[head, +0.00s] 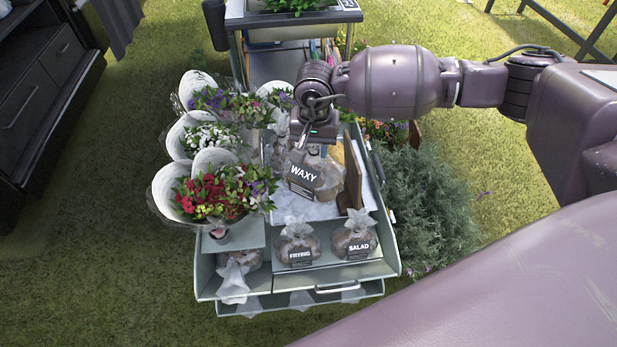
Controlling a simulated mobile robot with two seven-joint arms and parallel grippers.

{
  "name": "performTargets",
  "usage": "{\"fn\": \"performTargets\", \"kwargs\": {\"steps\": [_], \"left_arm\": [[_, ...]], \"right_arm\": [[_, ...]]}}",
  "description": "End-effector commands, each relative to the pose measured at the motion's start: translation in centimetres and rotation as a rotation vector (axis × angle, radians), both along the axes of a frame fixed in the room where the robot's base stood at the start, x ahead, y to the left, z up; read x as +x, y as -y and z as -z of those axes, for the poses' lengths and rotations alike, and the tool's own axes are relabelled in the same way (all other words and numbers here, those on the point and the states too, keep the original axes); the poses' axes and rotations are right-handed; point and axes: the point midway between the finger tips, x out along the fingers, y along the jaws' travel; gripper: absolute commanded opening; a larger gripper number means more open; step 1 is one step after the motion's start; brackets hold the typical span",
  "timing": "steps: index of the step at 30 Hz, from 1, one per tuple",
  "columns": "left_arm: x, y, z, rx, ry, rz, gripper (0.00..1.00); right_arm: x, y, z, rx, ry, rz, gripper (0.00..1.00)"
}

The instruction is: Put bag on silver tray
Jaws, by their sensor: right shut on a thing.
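My right gripper (315,138) points down over the middle of the cart and is shut on the top of a clear bag (329,180) with a black "WAXY" label. The bag hangs upright below the fingers, and its contents look brown and round. A pale grey, silvery tray surface (290,206) shows beneath and to the left of the bag. The bag and arm hide part of it, and I cannot tell whether the bag touches it. My left gripper is not in view.
Bags labelled "FRYING" (299,246) and "SALAD" (355,238) sit in the cart's front compartment. Wrapped bouquets (215,192) crowd the left side. A wooden board (352,178) stands right of the held bag. A green bush (428,210) is beside the cart.

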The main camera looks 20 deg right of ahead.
Motion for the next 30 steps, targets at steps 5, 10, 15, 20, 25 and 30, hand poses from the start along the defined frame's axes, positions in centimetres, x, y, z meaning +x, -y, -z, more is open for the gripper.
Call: {"fn": "performTargets", "kwargs": {"steps": [5, 10, 15, 20, 25, 30], "left_arm": [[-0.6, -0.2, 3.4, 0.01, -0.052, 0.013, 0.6], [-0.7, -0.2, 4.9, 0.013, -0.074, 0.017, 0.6], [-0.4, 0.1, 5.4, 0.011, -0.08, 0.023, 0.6], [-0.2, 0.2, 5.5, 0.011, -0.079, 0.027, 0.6], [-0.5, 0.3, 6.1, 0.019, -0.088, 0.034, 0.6], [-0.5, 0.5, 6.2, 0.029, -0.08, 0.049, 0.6]], "right_arm": [[4.8, -0.2, 2.2, 0.0, -0.018, 0.217, 0.0], [8.2, -0.2, 2.6, 0.0, -0.015, 0.391, 0.0], [10.2, -0.3, 2.4, 0.0, -0.006, 0.493, 0.0], [10.8, -0.3, 2.8, 0.001, -0.002, 0.528, 0.0], [10.7, -0.3, 5.9, 0.0, -0.006, 0.53, 0.0], [10.7, -0.3, 9.5, 0.0, -0.008, 0.529, 0.0]]}}
